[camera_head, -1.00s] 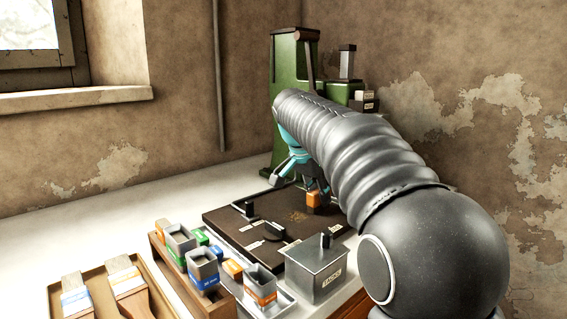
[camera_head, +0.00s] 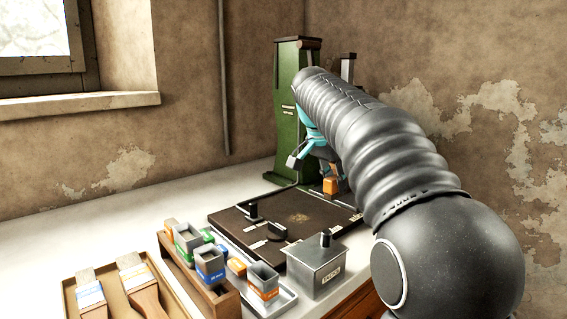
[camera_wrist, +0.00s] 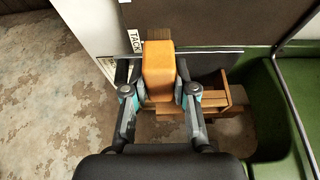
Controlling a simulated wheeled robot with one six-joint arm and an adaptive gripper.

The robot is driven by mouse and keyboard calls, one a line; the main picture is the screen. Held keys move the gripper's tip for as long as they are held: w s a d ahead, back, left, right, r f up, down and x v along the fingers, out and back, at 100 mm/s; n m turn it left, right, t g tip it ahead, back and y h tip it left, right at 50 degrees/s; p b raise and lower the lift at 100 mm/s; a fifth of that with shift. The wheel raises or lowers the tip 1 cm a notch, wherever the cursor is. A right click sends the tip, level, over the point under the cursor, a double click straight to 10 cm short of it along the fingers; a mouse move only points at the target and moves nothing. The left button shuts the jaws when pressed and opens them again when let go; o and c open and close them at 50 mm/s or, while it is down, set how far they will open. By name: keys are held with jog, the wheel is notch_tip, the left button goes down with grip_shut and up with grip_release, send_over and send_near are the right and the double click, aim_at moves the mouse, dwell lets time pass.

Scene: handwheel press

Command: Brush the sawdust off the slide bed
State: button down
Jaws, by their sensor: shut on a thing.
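My gripper (camera_wrist: 160,95) is shut on an orange block-like piece (camera_wrist: 158,70) in the wrist view. The same orange piece (camera_head: 330,186) hangs below my gripper in the head view, near the back right of the dark board; I cannot tell whether it touches it. No bristles show on the piece. The dark brown flat board (camera_head: 240,222), which may be the slide bed, lies on the bench before the green press. A tan patch of sawdust (camera_head: 298,217) lies on it, to the left of and nearer than the held piece. My arm hides part of the press and the board's right side.
A lidded grey tack box (camera_head: 315,272) stands at the board's near edge. A wooden rack (camera_head: 222,300) with small labelled bins is left of it. Two brushes lie in a tray (camera_head: 70,290) at front left. The green press (camera_head: 290,110) rises behind. The white bench is clear at left.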

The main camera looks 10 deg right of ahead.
jog(key=shift+r, duration=1.4)
jog(key=shift+a, duration=0.15)
